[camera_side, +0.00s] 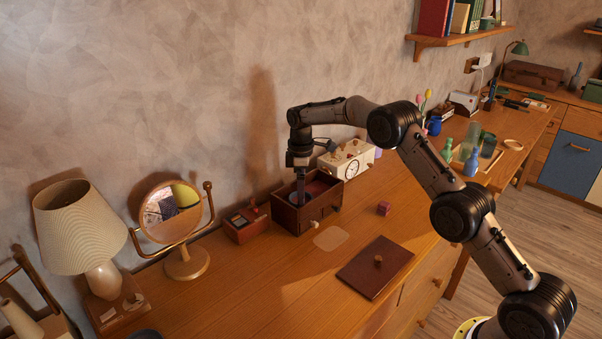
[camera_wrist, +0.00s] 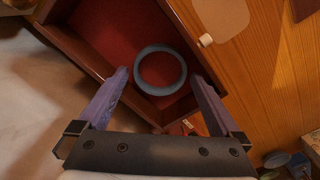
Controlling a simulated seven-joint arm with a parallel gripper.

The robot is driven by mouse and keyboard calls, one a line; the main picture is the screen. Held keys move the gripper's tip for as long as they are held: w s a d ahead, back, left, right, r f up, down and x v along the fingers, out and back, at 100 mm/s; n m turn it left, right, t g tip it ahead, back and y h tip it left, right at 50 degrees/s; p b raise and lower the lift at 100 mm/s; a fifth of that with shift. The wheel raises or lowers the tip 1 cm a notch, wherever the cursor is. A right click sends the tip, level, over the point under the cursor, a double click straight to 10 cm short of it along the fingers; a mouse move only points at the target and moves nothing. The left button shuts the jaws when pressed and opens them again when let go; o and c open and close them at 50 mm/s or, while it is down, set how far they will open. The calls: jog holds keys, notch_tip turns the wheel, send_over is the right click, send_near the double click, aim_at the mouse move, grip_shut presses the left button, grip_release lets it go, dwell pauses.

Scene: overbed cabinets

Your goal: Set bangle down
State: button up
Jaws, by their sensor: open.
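The bangle (camera_wrist: 137,72) is a grey-blue ring. In the wrist view it lies on the red lining of an open dark wooden box (camera_wrist: 101,20). My gripper (camera_wrist: 158,80) is open, with one finger on each side of the bangle in the picture and a gap to it on both sides. In the side view my gripper (camera_side: 300,190) points down into the box (camera_side: 292,217), and the bangle is hidden there by the box's wall. Whether the fingertips touch the lining cannot be told.
A dark lid with a knob (camera_side: 376,268) lies on the desk in front. A small red cube (camera_side: 383,208) and a pale mat (camera_side: 331,238) are near the box.

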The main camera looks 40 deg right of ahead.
notch_tip(320, 180, up, 11)
jog(key=s+a+r+m+t, duration=0.1)
jog(key=s+a+r+m, duration=0.15)
jog(key=s+r, duration=0.6)
jog(key=s+a+r+m+t, duration=0.2)
jog(key=s+a+r, duration=0.1)
jog(key=s+r, duration=0.55)
jog(key=s+a+f+m+t, duration=0.1)
jog(key=s+f, duration=0.2)
jog(key=s, duration=0.5)
jog(key=s+a+f+m, duration=0.1)
jog(key=s+f+m, duration=0.1)
jog(key=s, duration=0.7)
jog(key=s+a+f+m+t, duration=0.1)
jog(key=s+f, duration=0.3)
jog(key=s, duration=0.5)
jog(key=shift+s+f+m+t, duration=0.15)
jog(key=shift+s+m+t, duration=0.05)
jog(key=shift+m+t, duration=0.15)
